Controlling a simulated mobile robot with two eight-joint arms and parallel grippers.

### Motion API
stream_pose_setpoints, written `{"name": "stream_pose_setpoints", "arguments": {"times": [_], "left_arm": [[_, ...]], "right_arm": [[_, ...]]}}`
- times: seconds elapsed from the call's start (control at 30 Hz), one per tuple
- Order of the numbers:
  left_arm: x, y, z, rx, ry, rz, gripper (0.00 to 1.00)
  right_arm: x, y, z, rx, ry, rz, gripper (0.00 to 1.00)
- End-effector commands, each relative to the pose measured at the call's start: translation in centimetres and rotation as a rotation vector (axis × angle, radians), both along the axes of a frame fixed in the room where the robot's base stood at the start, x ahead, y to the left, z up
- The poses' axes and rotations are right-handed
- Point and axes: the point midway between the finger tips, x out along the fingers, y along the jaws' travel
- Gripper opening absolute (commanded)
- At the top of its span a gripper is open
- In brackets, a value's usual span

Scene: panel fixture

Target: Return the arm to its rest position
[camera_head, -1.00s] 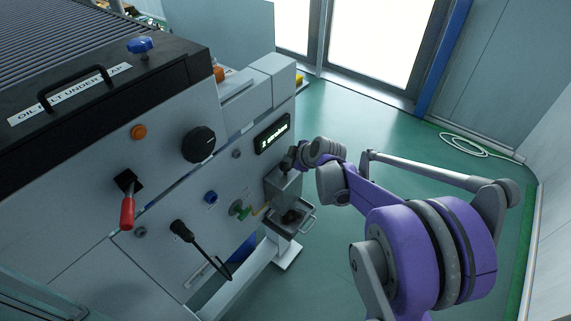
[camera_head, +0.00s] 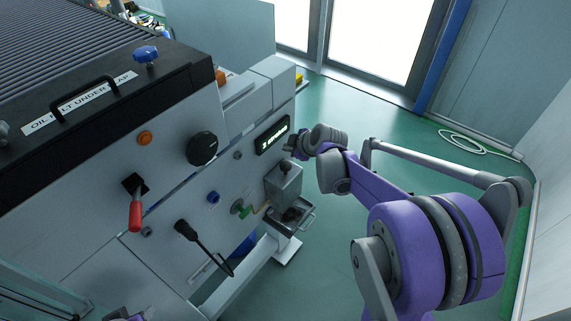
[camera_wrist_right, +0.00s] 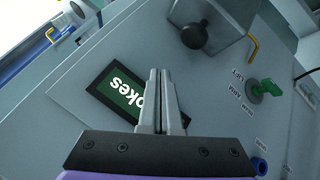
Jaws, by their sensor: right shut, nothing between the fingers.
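My right gripper (camera_head: 290,146) is in front of the panel face, just right of the small green-lettered display (camera_head: 272,136). In the right wrist view its two grey fingers (camera_wrist_right: 160,76) are together with nothing between them. The display (camera_wrist_right: 118,92) lies behind and left of the fingers there. My purple and grey right arm reaches in from the right. A small purple and dark part shows at the bottom left edge of the head view, but no left gripper can be made out.
Below the gripper is a grey box with a black ball knob (camera_head: 285,168), above a small tray (camera_head: 290,214). A green handle (camera_head: 240,209), black lever (camera_head: 207,250), red-handled lever (camera_head: 135,214) and black dial (camera_head: 202,148) stick out of the panel. Green floor (camera_head: 370,130) is open to the right.

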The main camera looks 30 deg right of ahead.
Motion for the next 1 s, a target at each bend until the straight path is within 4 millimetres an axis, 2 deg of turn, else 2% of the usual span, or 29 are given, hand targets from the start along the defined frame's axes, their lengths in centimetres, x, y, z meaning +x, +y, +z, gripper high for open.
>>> {"name": "stream_pose_setpoints", "arguments": {"times": [0.5,0.63,0.77,0.9,1.0], "left_arm": [[0.0,0.0,0.0,0.0,0.0,0.0,0.45],[0.0,0.0,0.0,0.0,0.0,0.0,0.45],[0.0,0.0,0.0,0.0,0.0,0.0,0.45],[0.0,0.0,0.0,0.0,0.0,0.0,0.45],[0.0,0.0,0.0,0.0,0.0,0.0,0.45]], "right_arm": [[0.0,0.0,0.0,0.001,0.0,-0.001,0.0],[-1.1,1.5,0.4,0.031,0.019,-0.02,0.0],[-4.5,5.3,1.3,0.118,0.076,-0.094,0.0],[-10.4,10.0,1.6,0.236,0.163,-0.23,0.0],[-14.7,12.4,1.3,0.308,0.215,-0.342,0.0]]}}
